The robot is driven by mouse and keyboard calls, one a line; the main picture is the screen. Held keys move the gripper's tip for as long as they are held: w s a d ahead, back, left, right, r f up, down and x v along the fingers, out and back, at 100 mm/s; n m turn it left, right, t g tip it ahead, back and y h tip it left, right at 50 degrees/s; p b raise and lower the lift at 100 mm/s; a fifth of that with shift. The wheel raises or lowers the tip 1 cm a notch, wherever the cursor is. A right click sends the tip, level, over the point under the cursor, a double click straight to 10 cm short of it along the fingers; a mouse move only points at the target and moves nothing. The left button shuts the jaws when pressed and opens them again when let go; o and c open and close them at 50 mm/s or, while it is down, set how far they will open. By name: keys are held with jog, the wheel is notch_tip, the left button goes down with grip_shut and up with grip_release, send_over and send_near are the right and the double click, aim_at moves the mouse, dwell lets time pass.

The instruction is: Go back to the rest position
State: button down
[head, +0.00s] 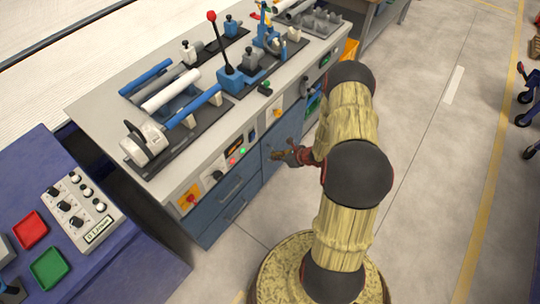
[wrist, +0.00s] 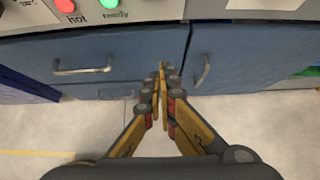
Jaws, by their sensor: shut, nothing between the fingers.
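My gripper (head: 276,154) is at the end of my folded arm, in front of the blue doors of the workbench in the head view. In the wrist view my gripper (wrist: 161,68) has its two yellow fingers together at the tips, with nothing between them. It points at the gap between a blue drawer front (wrist: 100,62) and a blue door (wrist: 225,60). It is apart from the bench as far as I can tell.
The workbench (head: 95,108) carries a machine with blue and white pipes (head: 170,92) and a red-knobbed lever (head: 212,16). A purple-blue console (head: 125,262) with a dial panel (head: 82,208) stands at the left. Grey floor (head: 440,130) is free at the right.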

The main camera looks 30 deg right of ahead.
jog(key=shift+s+r, duration=0.2)
jog(key=shift+s, duration=0.05)
